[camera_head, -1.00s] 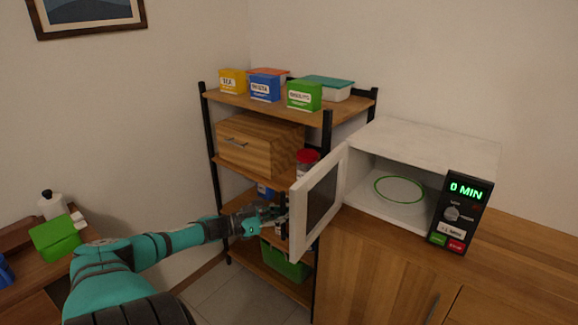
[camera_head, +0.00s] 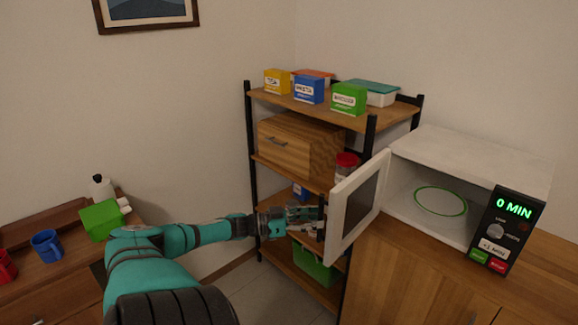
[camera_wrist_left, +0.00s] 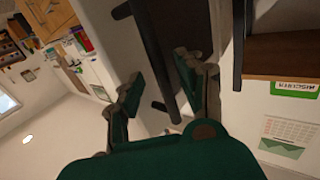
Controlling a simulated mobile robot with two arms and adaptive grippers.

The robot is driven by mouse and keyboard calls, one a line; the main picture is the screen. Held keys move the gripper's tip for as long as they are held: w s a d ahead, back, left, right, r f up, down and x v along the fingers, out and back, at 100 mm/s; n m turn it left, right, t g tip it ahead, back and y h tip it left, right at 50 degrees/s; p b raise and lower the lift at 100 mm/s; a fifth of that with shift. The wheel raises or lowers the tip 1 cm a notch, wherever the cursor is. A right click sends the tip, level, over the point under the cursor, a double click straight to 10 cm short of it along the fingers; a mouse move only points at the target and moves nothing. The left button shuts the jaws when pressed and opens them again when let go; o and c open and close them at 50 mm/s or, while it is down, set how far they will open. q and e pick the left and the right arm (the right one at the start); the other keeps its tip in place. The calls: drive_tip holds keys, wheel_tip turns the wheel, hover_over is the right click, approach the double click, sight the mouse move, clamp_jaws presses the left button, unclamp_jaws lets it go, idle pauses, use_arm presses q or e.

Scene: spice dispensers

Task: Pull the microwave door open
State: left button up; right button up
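The white microwave (camera_head: 470,160) stands on the wooden counter at the right. Its door (camera_head: 338,215) is swung wide open, out to the left, with the dark window in it, and the inside with the green-ringed plate shows. My left gripper (camera_head: 312,220) is at the outer edge of the door, on its left side. In the left wrist view, a dark bar (camera_wrist_left: 150,50), which looks like the door handle, runs between the fingers (camera_wrist_left: 160,88). The fingers stand apart, with gaps beside the bar. My right gripper is not in view.
A black-framed shelf (camera_head: 250,140) with several boxes and a wooden drawer unit stands just behind the door and gripper. A low cabinet at the left holds a blue mug (camera_head: 47,246) and a green box (camera_head: 101,220). Floor (camera_head: 265,284) shows between them.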

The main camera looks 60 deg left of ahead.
use_arm(q)
drive_tip(key=v, duration=1)
drive_tip(key=shift+f, duration=0.1)
drive_tip(key=s+a+f+n+g+y, duration=0.15)
drive_tip(key=s+f+y, duration=0.3)
drive_tip(key=f, duration=0.85)
drive_tip(key=s+f+n+g+y, duration=0.35)
drive_tip(key=s+f, duration=0.25)
drive_tip(key=f, duration=0.6)
drive_tip(key=s+d+f+g+y, duration=0.15)
drive_tip(key=s+d+f, duration=0.35)
drive_tip(key=f, duration=0.5)
drive_tip(key=s+d+f+g, duration=0.2)
drive_tip(key=s+d+f, duration=0.1)
drive_tip(key=d+f, duration=0.35)
drive_tip(key=s+d+f+g, duration=0.3)
drive_tip(key=s+d+f, duration=0.1)
drive_tip(key=d+f, duration=0.25)
drive_tip(key=s+d+f+m+g+h, duration=0.1)
drive_tip(key=s+d+f, duration=0.1)
drive_tip(key=d, duration=0.5)
drive_tip(key=s+d+f+m+g+h, duration=0.1)
drive_tip(key=s+d+f+g, duration=0.1)
drive_tip(key=d, duration=0.6)
drive_tip(key=s+d+f+m+g+h, duration=0.1)
drive_tip(key=s+d+f, duration=0.1)
drive_tip(key=d, duration=0.5)
drive_tip(key=shift+s+d+f, duration=0.25)
